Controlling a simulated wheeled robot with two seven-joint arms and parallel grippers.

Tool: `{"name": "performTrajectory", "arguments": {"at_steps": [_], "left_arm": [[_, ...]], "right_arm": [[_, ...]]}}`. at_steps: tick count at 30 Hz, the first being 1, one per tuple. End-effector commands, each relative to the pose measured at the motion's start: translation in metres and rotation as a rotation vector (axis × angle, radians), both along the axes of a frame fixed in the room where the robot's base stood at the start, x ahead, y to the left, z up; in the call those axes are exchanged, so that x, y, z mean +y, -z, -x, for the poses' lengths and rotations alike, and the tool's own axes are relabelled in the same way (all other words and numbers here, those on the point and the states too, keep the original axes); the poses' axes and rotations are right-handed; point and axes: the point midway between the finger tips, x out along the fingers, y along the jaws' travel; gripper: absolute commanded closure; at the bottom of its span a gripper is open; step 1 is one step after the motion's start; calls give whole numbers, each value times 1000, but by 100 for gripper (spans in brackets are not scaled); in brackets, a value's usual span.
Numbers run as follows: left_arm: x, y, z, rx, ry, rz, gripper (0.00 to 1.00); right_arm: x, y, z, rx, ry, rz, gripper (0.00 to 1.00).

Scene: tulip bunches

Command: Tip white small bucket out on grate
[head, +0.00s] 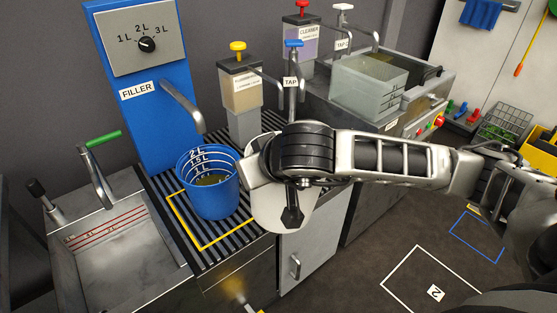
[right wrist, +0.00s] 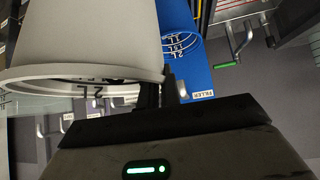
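The white small bucket (head: 270,214) is in front of the grate's right edge, partly hidden behind my right gripper (head: 291,208). In the right wrist view the white bucket (right wrist: 95,35) fills the upper left, with its rim toward my gripper and a 2L mark inside. My right gripper (right wrist: 163,92) is shut on its wall near the rim. I cannot see what is in it. The slatted grate (head: 228,247) has a yellow outline, and a blue bucket (head: 207,200) with liquid stands upright on it. My left gripper is not in view.
The blue filler (head: 138,125) and its spout stand behind the blue bucket. A steel sink (head: 125,250) with a green-handled lever is left. Tap and cleaner dispensers (head: 240,90) and a clear tank (head: 368,88) are behind my right arm. The grate's front strip is bare.

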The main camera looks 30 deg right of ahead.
Motion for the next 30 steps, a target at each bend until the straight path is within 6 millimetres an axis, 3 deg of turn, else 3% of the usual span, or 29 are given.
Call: {"name": "performTrajectory", "arguments": {"at_steps": [8, 14, 21, 30], "left_arm": [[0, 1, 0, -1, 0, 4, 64], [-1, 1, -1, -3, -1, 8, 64], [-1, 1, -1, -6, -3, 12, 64], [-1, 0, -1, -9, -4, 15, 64]], "right_arm": [[-16, 41, -21, -6, -197, 33, 100], [-39, 68, -36, -14, -318, 57, 100], [-91, 90, -59, -25, -403, 87, 100], [-143, 95, -75, -29, -416, 104, 100]]}}
